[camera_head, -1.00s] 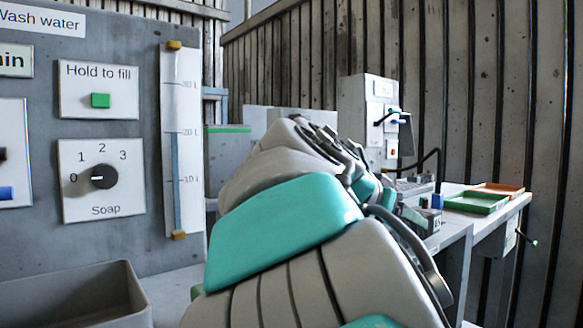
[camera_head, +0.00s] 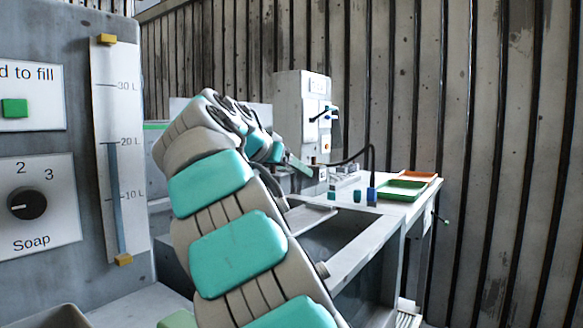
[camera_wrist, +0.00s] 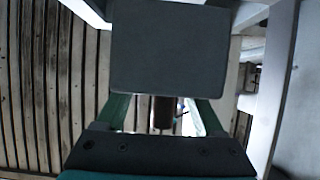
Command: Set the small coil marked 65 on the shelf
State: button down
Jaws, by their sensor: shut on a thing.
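My gripper (camera_wrist: 162,112) is shut on a dark grey block (camera_wrist: 170,48), which fills the top middle of the wrist view. Its two green fingers run up to the block. No marking shows on the face turned to the wrist camera, so I cannot read whether it is the coil marked 65. In the head view my arm reaches away toward the bench, and its far end and the held block are small and partly hidden there. I cannot pick out the shelf with certainty.
A white bench (camera_head: 345,222) runs along the right, with a green tray (camera_head: 402,190), an orange tray (camera_head: 418,176) and small blue pieces (camera_head: 371,194) on it. A grey control box (camera_head: 300,112) stands behind. The wash water panel (camera_head: 40,180) is close on the left.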

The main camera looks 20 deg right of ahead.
jog(key=shift+f+b, duration=1.3)
jog(key=shift+f, duration=0.6)
jog(key=shift+f+b, duration=0.15)
jog(key=shift+b, duration=0.2)
jog(key=shift+f+b, duration=0.65)
jog(key=shift+f, duration=0.1)
dwell(0.4)
jog(key=shift+f+b, duration=0.5)
jog(key=shift+b, duration=0.1)
jog(key=shift+f+b, duration=0.55)
jog(key=shift+b, duration=0.05)
dwell(0.9)
grip_release()
jog(key=shift+f, duration=0.1)
